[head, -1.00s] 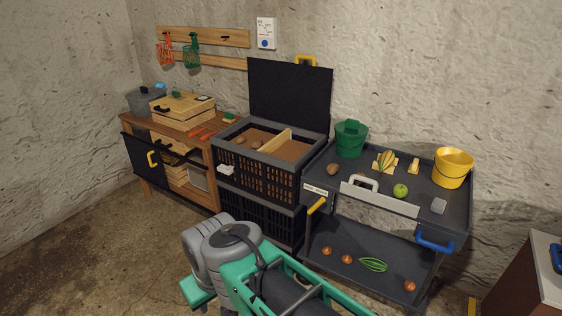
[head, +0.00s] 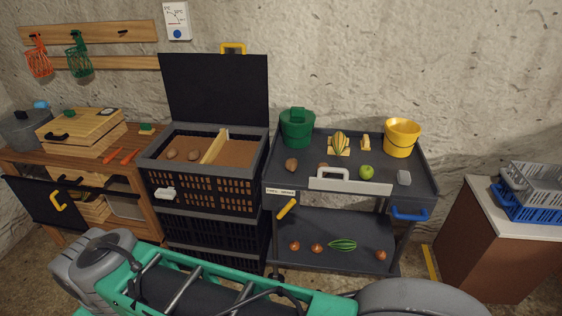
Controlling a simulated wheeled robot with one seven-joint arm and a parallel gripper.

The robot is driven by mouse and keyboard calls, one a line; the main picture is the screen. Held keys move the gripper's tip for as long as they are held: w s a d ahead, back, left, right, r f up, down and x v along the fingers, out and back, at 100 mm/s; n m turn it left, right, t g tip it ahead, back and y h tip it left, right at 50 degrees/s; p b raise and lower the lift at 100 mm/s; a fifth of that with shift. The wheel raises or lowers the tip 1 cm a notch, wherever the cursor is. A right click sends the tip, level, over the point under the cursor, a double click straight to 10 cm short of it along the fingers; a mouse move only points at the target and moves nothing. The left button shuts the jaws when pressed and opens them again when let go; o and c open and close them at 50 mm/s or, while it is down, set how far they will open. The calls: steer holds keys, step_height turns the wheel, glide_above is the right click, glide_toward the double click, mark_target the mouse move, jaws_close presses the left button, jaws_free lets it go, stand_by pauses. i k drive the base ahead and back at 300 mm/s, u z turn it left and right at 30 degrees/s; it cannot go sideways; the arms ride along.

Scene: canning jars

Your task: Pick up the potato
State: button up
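A brown potato-like lump (head: 291,165) lies on the top left of the dark grey cart (head: 430,182). Two similar brown lumps, a left one (head: 172,155) and a right one (head: 194,154), lie in the left compartment of the open black crate (head: 205,190). A wooden divider (head: 215,147) separates them from the right compartment, where no lump shows. I cannot tell which lump is the potato meant. My green and grey arm crosses the bottom of the view, in front of the crate and cart. My gripper is not in view.
The cart top also holds a green bucket (head: 297,131), yellow bucket (head: 402,138), striped squash (head: 340,143) and green apple (head: 366,172). A wooden bench (head: 130,165) stands left, a cabinet (head: 480,235) right.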

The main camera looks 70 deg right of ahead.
mark_target(290, 164)
steer(key=z, duration=0.4)
steer(key=i, duration=0.85)
steer(key=z, duration=1.2)
steer(key=i, duration=0.5)
steer(key=z, duration=0.35)
